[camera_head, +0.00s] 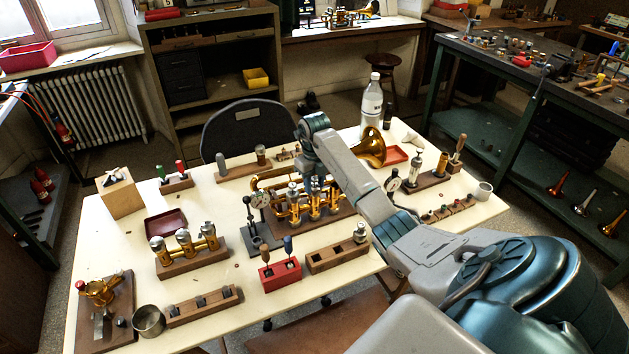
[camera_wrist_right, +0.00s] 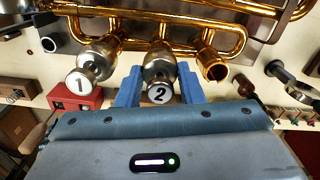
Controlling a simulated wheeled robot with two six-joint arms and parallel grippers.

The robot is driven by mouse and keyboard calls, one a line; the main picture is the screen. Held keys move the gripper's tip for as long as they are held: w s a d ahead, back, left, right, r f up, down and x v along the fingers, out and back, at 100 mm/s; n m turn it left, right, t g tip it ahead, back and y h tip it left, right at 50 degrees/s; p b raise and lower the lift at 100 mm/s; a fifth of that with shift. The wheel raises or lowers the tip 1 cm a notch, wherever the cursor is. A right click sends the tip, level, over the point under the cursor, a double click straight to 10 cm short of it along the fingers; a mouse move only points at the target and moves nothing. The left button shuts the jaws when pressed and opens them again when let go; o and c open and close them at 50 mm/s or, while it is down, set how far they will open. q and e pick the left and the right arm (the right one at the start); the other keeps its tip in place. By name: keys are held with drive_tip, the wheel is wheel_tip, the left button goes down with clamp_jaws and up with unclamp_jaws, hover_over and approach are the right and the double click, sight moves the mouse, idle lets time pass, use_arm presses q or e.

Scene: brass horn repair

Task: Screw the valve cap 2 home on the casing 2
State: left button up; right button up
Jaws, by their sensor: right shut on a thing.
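In the right wrist view, my right gripper (camera_wrist_right: 158,77) is shut on valve cap 2 (camera_wrist_right: 159,93), a silver cap with a white disc marked 2. The cap is in line with casing 2 (camera_wrist_right: 162,46), the middle brass tube of the horn. It appears to meet the casing's end; the fingers hide whether a gap remains. In the head view, the brass horn (camera_head: 270,182) lies on a wooden stand in mid-table, and my right arm reaches over it, hiding part of it. My left gripper does not show.
A cap marked 1 (camera_wrist_right: 80,81) sits on the neighbouring casing. The third casing (camera_wrist_right: 212,67) shows an open end. Bare tabletop (camera_head: 125,222) shows at left.

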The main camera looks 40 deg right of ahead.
drive_tip(key=shift+r+m, duration=0.1)
drive_tip(key=shift+m, duration=0.5)
drive_tip(key=o, duration=1.1)
drive_tip(key=shift+o, duration=0.2)
drive_tip(key=shift+r, duration=0.45)
wheel_tip(320, 180, up, 3)
drive_tip(key=shift+w+r+b, duration=0.1)
drive_tip(key=shift+b, duration=0.7)
wheel_tip(320, 180, up, 5)
drive_tip(key=p, duration=0.2)
drive_tip(key=shift+r+p, duration=0.2)
drive_tip(key=shift+p, duration=0.15)
drive_tip(key=shift+r+p, duration=0.55)
drive_tip(key=shift+r, duration=0.05)
